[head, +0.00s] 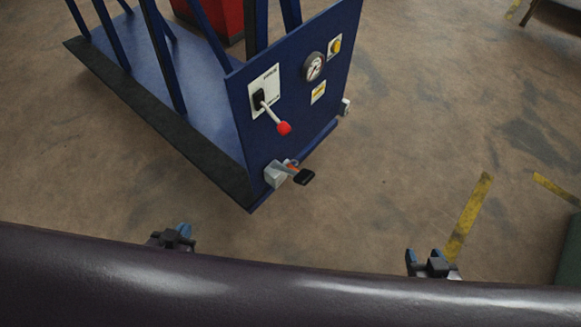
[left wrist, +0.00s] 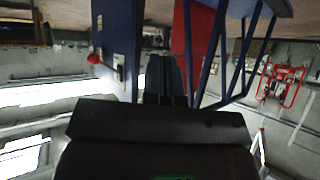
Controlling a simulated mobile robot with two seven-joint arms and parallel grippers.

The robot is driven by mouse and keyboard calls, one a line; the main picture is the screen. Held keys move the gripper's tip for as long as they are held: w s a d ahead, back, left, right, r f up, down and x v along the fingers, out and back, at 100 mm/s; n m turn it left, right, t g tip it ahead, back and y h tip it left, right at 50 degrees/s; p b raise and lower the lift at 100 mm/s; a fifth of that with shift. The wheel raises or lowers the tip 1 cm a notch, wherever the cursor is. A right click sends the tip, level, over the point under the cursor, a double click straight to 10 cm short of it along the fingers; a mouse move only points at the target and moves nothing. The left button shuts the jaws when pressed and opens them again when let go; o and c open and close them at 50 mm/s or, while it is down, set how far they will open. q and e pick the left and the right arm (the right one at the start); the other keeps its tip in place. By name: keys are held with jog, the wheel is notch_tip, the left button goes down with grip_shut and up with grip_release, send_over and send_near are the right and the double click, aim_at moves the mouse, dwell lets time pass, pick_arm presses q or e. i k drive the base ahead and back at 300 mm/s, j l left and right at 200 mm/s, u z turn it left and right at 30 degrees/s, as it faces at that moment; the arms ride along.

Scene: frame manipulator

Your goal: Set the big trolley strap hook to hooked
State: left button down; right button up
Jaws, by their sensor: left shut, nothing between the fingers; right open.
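The big trolley has a blue end panel (head: 296,85) and a flat blue deck with a black edge. My right gripper (head: 432,264) is open, right of the trolley.
The panel carries a red-knobbed lever (head: 283,128), a gauge (head: 314,67) and a yellow button (head: 334,47). A small grey block (head: 345,107) sits at the panel's far edge. Floor right of the trolley is clear, with yellow markings (head: 467,218). A green object (head: 570,255) is at far right.

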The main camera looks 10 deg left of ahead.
aim_at(286, 162)
jog(key=l, duration=0.4)
jog(key=k+l, duration=0.15)
jog(key=l, duration=0.25)
jog(key=l+u, duration=0.1)
jog(key=l, duration=0.35)
jog(key=k+l, duration=0.15)
jog(key=l, duration=0.25)
